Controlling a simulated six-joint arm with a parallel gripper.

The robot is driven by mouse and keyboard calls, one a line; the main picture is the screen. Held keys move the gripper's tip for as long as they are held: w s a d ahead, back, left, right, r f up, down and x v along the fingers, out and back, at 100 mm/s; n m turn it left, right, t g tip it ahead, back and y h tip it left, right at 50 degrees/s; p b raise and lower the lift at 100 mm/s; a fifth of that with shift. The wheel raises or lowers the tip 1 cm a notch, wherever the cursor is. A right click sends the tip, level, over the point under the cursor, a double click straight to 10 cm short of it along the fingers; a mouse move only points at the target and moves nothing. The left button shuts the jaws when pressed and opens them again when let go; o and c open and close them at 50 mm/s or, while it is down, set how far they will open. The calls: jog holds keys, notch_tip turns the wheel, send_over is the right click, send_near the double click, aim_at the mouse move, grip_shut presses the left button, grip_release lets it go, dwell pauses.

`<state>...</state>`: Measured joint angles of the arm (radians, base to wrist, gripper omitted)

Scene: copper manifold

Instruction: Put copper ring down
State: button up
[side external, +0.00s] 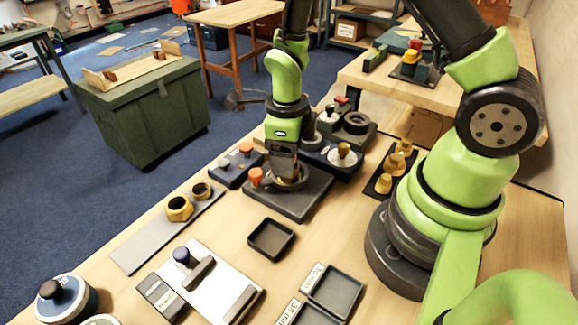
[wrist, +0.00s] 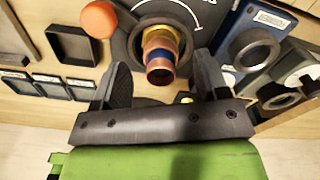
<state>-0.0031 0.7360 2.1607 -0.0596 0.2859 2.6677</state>
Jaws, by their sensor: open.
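A stack of copper-coloured rings (wrist: 160,70) with a blue band and a yellow ring around it stands in the round dark socket of a dark base plate (side external: 307,205). I cannot tell which piece is the task's copper ring. My gripper (wrist: 161,64) is open, with one finger on each side of the stack and visible gaps between. In the side external view my gripper (side external: 287,172) points down over the base plate and hides most of the stack. An orange knob (wrist: 99,19) sits beside the socket.
An empty dark square tray (side external: 271,239) lies in front of the base plate. A blue block with knobs (side external: 236,166) stands to the left, another with a brass knob (side external: 343,155) to the right. Brass fittings (side external: 179,208) lie on a grey strip. Bare wood surrounds the tray.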

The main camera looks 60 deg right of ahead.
notch_tip(320, 180, down, 2)
jog(key=shift+f, duration=0.1)
jog(key=c, duration=1.1)
jog(key=shift+o, duration=0.2)
jog(key=shift+r, duration=0.2)
